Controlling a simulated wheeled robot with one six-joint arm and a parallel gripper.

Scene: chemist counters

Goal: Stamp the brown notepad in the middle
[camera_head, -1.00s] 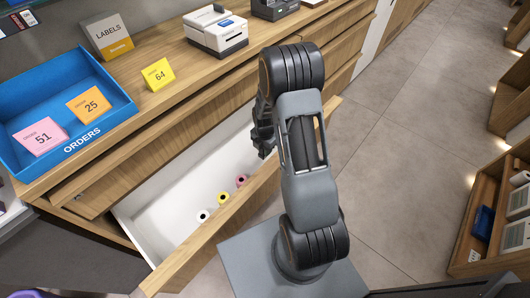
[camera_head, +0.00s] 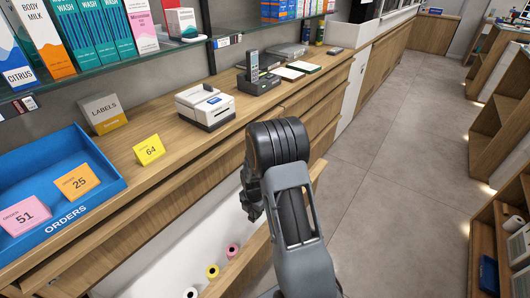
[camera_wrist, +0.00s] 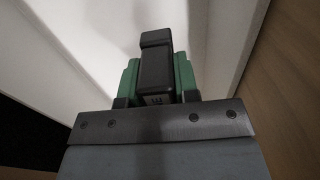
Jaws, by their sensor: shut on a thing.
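My gripper (camera_head: 252,208) hangs over the open white drawer, seen from the side in the head view. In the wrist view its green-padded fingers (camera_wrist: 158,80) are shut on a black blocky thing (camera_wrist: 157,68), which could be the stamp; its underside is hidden. Two flat pale pads, a nearer one (camera_head: 288,74) and a farther one (camera_head: 304,67), lie on the wooden counter beyond the phone. They are too small to read, and I cannot make out a brown notepad among them.
The open drawer (camera_head: 168,262) holds white, yellow and pink rolls. On the counter (camera_head: 125,160) stand a blue orders tray (camera_head: 112,171), a labels box (camera_head: 103,113), a yellow 64 card (camera_head: 149,150), a white printer (camera_head: 205,107) and a phone (camera_head: 255,75). Floor at right is clear.

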